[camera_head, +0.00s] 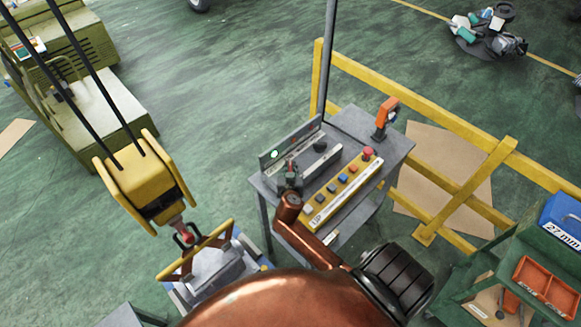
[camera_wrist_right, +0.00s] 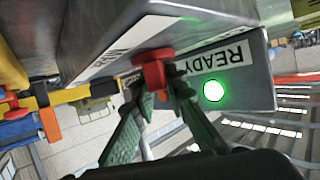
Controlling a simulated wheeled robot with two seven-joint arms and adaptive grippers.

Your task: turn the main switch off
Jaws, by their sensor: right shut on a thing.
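The main switch shows in the right wrist view as a red handle (camera_wrist_right: 152,68) on a grey metal box (camera_wrist_right: 110,45). My right gripper (camera_wrist_right: 160,92) has its two green fingers closed on this handle from below. The fingers hide part of the handle, so its exact angle is hard to tell. Beside it, a lamp (camera_wrist_right: 213,91) glows green by a READY label (camera_wrist_right: 216,61). In the head view my right gripper (camera_head: 290,177) is at the front left of the box, near the lit green lamp (camera_head: 274,154). My left gripper is not in view.
A yellow button pendant (camera_head: 345,190) lies on the grey table (camera_head: 370,125) right of the box. An orange-handled tool (camera_head: 384,118) stands at its back. A yellow rail (camera_head: 440,108) runs behind. A yellow hoist block (camera_head: 150,180) hangs at the left.

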